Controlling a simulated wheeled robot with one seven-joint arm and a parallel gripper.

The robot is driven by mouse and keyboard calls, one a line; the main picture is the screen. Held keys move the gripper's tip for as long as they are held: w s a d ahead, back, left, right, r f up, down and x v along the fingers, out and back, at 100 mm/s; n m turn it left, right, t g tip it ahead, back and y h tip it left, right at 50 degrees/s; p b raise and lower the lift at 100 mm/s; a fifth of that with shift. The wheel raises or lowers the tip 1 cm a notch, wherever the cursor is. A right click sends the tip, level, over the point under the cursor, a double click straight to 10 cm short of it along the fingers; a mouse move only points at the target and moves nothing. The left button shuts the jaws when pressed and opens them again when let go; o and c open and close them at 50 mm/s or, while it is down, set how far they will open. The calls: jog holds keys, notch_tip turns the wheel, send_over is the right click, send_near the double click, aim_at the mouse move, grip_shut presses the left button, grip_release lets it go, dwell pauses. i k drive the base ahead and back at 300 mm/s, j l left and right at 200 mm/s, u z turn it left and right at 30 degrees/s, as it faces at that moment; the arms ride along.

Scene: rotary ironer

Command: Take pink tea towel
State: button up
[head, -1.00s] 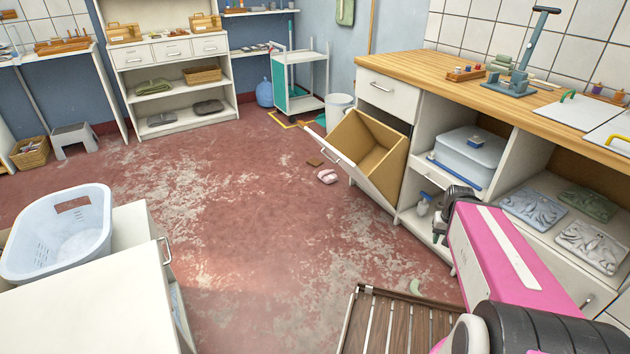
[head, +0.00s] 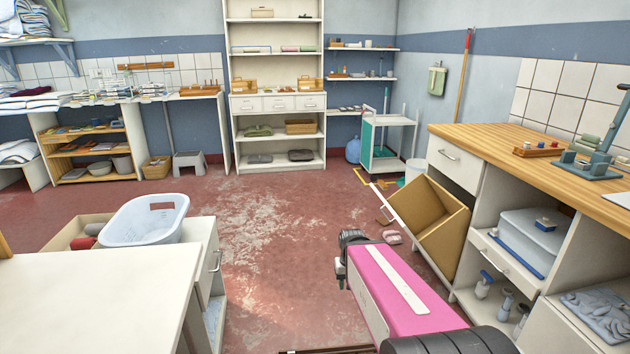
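A small pink thing (head: 391,237) lies on the red floor, just left of the tilted-out wooden bin. It looks like a soft folded cloth, but it is too small to tell whether it is the pink tea towel. My pink arm link reaches up from the lower right and ends in a dark joint, short of the pink thing in the picture. My gripper does not show beyond that joint, so its fingers cannot be seen.
The tilted-out bin (head: 430,222) juts from the wooden-topped counter (head: 530,150) at right. A white table (head: 95,290) and a pale laundry basket (head: 145,222) stand at left. A green trolley (head: 388,140) is at the back. The middle floor (head: 270,220) is clear.

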aim_at(392, 238)
jog(key=i+u, duration=0.15)
jog(key=i, duration=3.25)
jog(key=i+z, duration=0.2)
jog(key=z, duration=0.25)
jog(key=i+j+z, duration=0.1)
jog(key=z, duration=0.3)
jog(key=i+j+z, duration=0.15)
jog(key=z, duration=0.3)
jog(key=i+z, duration=0.1)
jog(key=z, duration=1)
